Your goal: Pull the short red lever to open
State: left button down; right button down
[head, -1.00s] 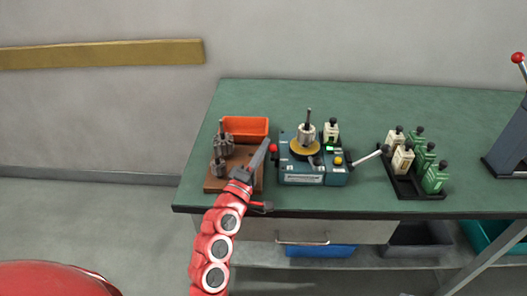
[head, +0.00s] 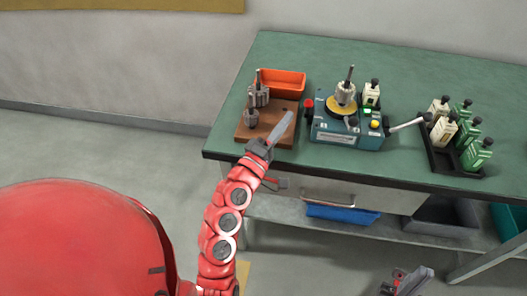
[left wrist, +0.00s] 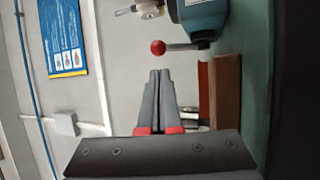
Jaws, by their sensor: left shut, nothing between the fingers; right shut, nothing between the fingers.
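The short red lever is a short rod with a red ball knob (head: 308,104) on the left side of the teal winding machine (head: 347,132). In the left wrist view its red knob (left wrist: 158,47) is just beyond my fingertips, with the rod running right to the machine. My left gripper (head: 288,119) is shut and empty, over the brown wooden block, left of and nearer than the knob; a gap shows between them. Its closed fingers also show in the left wrist view (left wrist: 160,78). My right gripper (head: 410,281) is shut and empty, low in front of the table.
The wooden block (head: 248,135) holds metal armatures (head: 255,98) beside an orange bin (head: 281,82). A long silver lever (head: 407,123) juts from the machine's right. A black tray (head: 440,160) holds cream and green pieces. The green table's front edge (head: 320,165) lies under my left arm.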

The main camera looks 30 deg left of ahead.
pick_arm(q)
jog(key=v, duration=0.4)
jog(key=shift+s+a+f, duration=0.15)
jog(key=shift+s+f, duration=0.1)
jog(key=shift+s, duration=0.05)
jog(key=d+p+v, duration=0.1)
jog(key=v, duration=0.5)
jog(key=shift+s+a+r+p, duration=0.15)
jog(key=shift+s+a+p, duration=0.05)
jog(key=shift+a+p, duration=0.2)
